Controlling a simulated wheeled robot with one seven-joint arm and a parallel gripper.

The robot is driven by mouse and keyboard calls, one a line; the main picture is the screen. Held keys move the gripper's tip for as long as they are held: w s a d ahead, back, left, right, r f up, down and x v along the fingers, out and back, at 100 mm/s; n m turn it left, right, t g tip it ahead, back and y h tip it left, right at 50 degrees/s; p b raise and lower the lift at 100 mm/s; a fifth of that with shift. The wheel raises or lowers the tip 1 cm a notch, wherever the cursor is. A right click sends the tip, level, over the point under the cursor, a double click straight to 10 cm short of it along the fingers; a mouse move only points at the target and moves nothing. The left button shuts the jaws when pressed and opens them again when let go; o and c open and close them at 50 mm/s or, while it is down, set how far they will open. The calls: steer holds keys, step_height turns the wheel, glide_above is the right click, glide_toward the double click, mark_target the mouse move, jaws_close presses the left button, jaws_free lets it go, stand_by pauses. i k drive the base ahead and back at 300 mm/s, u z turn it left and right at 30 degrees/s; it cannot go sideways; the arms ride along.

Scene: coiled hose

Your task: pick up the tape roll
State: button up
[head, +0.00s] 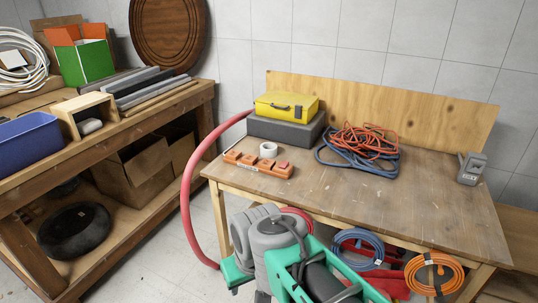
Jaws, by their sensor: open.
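The tape roll (268,149) is a small white ring on the top of the wooden workbench (420,205), near its left side. It sits just behind an orange block-like strip (258,165) and in front of a grey case. Its hole shows as a shaded spot on top. Grey and green parts, which look like my own folded arm, fill the bottom centre in front of the bench. I cannot make out my gripper's fingers in the head view. Nothing covers the tape roll.
A yellow toolbox (287,105) stands on the grey case (285,129). Red and blue coiled cords (362,143) lie right of them. A grey device (472,168) stands at the right edge. A red hose (187,190) loops beside the bench's left end. The bench's front middle is clear.

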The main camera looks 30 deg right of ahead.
mark_target(268, 150)
steer(key=z, duration=0.3)
steer(key=i, duration=1.45)
steer(key=u, duration=1)
steer(key=i, duration=0.3)
steer(key=u, duration=0.25)
